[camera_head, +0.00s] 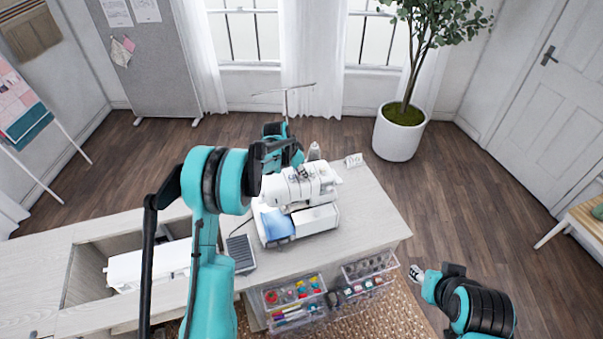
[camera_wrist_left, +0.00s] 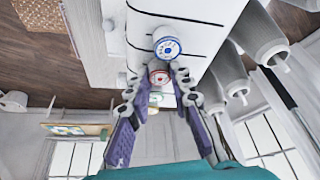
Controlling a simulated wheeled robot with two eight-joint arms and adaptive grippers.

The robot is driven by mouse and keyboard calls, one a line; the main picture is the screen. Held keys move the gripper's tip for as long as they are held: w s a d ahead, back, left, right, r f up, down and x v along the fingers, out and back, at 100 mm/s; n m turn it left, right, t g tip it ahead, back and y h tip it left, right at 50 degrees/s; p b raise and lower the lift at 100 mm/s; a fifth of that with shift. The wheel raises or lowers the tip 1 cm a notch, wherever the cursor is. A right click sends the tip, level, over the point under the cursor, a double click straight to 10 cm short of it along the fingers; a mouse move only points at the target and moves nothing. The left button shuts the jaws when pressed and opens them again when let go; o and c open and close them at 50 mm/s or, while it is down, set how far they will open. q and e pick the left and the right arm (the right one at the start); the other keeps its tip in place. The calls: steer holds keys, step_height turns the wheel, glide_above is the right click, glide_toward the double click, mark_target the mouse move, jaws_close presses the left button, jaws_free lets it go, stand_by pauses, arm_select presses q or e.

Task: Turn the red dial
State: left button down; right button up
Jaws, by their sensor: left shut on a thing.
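The white sewing machine (camera_head: 322,184) stands on the cabinet top. In the left wrist view the red dial (camera_wrist_left: 159,74) sits on the machine's white face beside a blue-ringed dial (camera_wrist_left: 168,46). My left gripper (camera_wrist_left: 157,80) has a fingertip on each side of the red dial and is shut on it. In the head view my left gripper (camera_head: 301,173) is at the machine's top, and the red dial cannot be made out there. My right gripper (camera_head: 416,274) is low at the lower right, away from the machine; its fingers are too small to read.
Large white spool cones (camera_wrist_left: 262,45) stand close to the right of my left gripper. The cabinet top's right part is clear. Clear drawers (camera_head: 295,300) stick out in front.

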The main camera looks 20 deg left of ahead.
arm_select(q)
steer(key=m+h+b, duration=0.1)
steer(key=m+b, duration=0.1)
steer(key=m, duration=0.1)
steer(key=shift+a+f+g, duration=0.1)
steer(key=shift+g, duration=0.2)
steer(key=m+g+b, duration=0.1)
steer(key=m, duration=0.1)
steer(key=shift+w+m+h, duration=0.1)
steer(key=shift+m+h, duration=0.2)
steer(key=shift+m, duration=0.1)
steer(key=m+g, duration=0.1)
steer(key=m, duration=0.2)
steer(key=shift+w+b, duration=0.1)
steer(key=shift+b, duration=0.25)
steer(key=shift+m+g, duration=0.7)
steer(key=shift+m, duration=1)
steer(key=shift+h, duration=0.3)
